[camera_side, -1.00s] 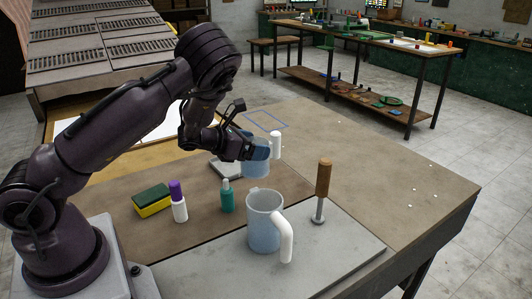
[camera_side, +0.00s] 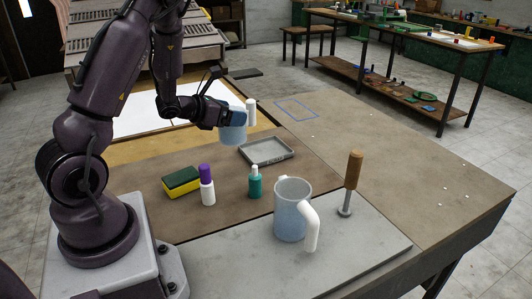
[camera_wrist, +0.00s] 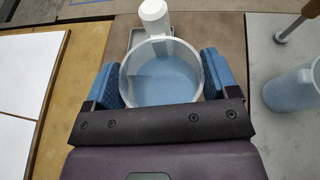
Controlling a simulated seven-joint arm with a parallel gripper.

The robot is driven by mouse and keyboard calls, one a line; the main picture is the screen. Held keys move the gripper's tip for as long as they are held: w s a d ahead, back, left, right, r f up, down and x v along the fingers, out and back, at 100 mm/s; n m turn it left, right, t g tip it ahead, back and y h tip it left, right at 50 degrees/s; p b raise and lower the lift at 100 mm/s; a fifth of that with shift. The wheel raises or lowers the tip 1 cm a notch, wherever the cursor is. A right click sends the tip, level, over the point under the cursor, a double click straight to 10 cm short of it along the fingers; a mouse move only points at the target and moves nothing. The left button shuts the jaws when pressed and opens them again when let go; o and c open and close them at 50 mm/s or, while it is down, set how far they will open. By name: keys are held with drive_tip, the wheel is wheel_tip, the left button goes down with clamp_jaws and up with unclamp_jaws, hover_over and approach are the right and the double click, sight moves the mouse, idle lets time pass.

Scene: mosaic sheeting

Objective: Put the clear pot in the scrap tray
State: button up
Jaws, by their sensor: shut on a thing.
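The clear pot (camera_side: 232,134), bluish with a white handle (camera_side: 251,112), is held in the air by my gripper (camera_side: 233,118). In the wrist view the blue fingers of my gripper (camera_wrist: 162,78) press on both sides of the pot (camera_wrist: 163,84), whose open mouth faces the camera and whose handle points away. The scrap tray (camera_side: 284,158) is a shallow grey tray on the table, right of and below the pot in the side view. In the wrist view part of the tray (camera_wrist: 133,38) shows behind the pot, the rest hidden.
A larger clear jug (camera_side: 291,217) with a white handle and a wooden-handled tool (camera_side: 353,172) stand on a grey slab (camera_side: 345,245). A green bottle (camera_side: 255,184), a purple-capped bottle (camera_side: 207,188) and a sponge (camera_side: 182,183) stand nearer my base. The table's right side is mostly clear.

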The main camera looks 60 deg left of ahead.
sight(252, 113)
drive_tip(key=shift+a+r, duration=0.3)
drive_tip(key=shift+a, duration=0.15)
drive_tip(key=shift+w+r+m+h, duration=0.1)
drive_tip(key=shift+w+m+h, duration=0.05)
drive_tip(key=shift+m+h, duration=0.2)
drive_tip(key=shift+w+d+f+m+h, duration=0.3)
drive_tip(key=shift+w+d+m+h, duration=0.2)
drive_tip(key=shift+w, duration=0.2)
drive_tip(key=shift+h, duration=0.25)
drive_tip(key=shift+w+a+f, duration=1.4)
drive_tip(key=shift+w+f, duration=0.4)
drive_tip(key=shift+f, duration=0.35)
drive_tip(key=shift+w+a+f, duration=1.35)
drive_tip(key=shift+w+f, duration=0.45)
drive_tip(key=shift+f, duration=0.4)
drive_tip(key=shift+w+a+f, duration=1.4)
drive_tip(key=shift+w+f, duration=0.4)
drive_tip(key=shift+f, duration=0.35)
drive_tip(key=shift+f, duration=0.15)
